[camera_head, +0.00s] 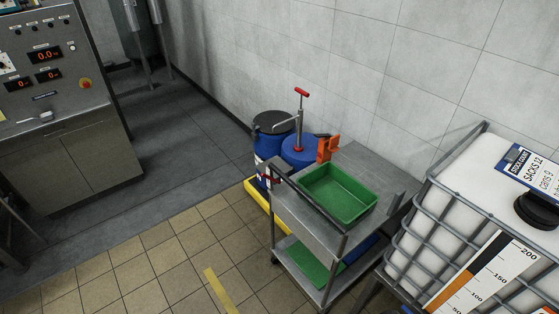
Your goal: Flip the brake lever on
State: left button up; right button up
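I cannot make out a part that is clearly the brake lever. A steel two-level trolley (322,240) stands by the wall, with a dark push bar at its near left end. A small red and white detail (272,178) shows by that bar, too small to identify. An orange part (327,148) stands upright at the trolley's back edge. A red-handled pump (300,118) rises from a blue drum behind the trolley. Neither of my grippers is in view.
A green tray (341,194) lies on the trolley top, another green tray (312,264) below. Blue drums (272,135) stand on a yellow base behind. A caged white tank (465,200) stands at right, a steel control cabinet (65,100) at left. The tiled floor between is clear.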

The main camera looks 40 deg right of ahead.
aim_at(267, 176)
jog(key=z, duration=0.65)
jog(key=i, duration=1.25)
jog(key=z, duration=0.85)
